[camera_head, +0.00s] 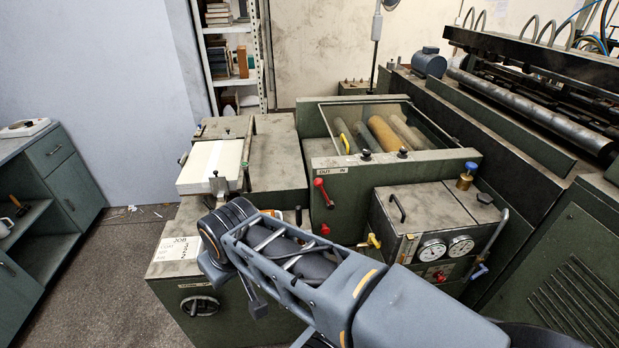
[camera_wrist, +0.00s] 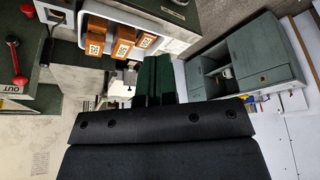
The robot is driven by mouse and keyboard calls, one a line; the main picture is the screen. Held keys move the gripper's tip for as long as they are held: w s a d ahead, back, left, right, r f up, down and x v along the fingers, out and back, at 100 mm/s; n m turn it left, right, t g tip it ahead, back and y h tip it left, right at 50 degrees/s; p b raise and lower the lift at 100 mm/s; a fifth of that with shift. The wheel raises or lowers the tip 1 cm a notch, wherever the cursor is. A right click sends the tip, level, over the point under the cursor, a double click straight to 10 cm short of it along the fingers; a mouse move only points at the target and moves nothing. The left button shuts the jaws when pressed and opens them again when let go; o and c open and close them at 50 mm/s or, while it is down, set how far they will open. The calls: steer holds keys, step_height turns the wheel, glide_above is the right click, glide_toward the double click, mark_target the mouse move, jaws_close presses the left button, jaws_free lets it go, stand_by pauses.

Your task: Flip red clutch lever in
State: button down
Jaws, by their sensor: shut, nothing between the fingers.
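The red clutch lever (camera_head: 323,192) stands on the front of the green feeder housing, below a small label with OUT at its left and IN at its right. Its knob leans up and left, towards the OUT side. It also shows at the left edge of the wrist view (camera_wrist: 17,65), next to the OUT label. My gripper (camera_wrist: 156,62) shows in the wrist view with its dark fingers together, empty and apart from the lever. In the head view my arm hides the gripper.
A box with gauges (camera_head: 432,250) and a yellow-handled valve (camera_head: 373,241) stand right of the lever. A white paper stack (camera_head: 212,165) lies to the left. The wrist view shows orange blocks (camera_wrist: 123,48) in a white-rimmed tray. Open floor (camera_head: 95,285) lies at the left.

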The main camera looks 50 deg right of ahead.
stand_by(0.3)
steer(key=w+d+n+g+h+b, duration=0.1)
steer(key=w+d+n+g+h, duration=0.55)
steer(key=w+d, duration=0.75)
steer(key=w+d+f+n+g+h, duration=0.2)
steer(key=w+d+f, duration=0.1)
steer(key=d, duration=0.4)
steer(key=w+d+f+n+g+h, duration=0.2)
steer(key=w+d+f+n+h, duration=0.1)
steer(key=w+d, duration=0.2)
steer(key=shift+w+d+f+b, duration=0.15)
steer(key=shift+w+d+b, duration=0.2)
steer(key=shift+d, duration=0.5)
steer(key=shift+g, duration=0.25)
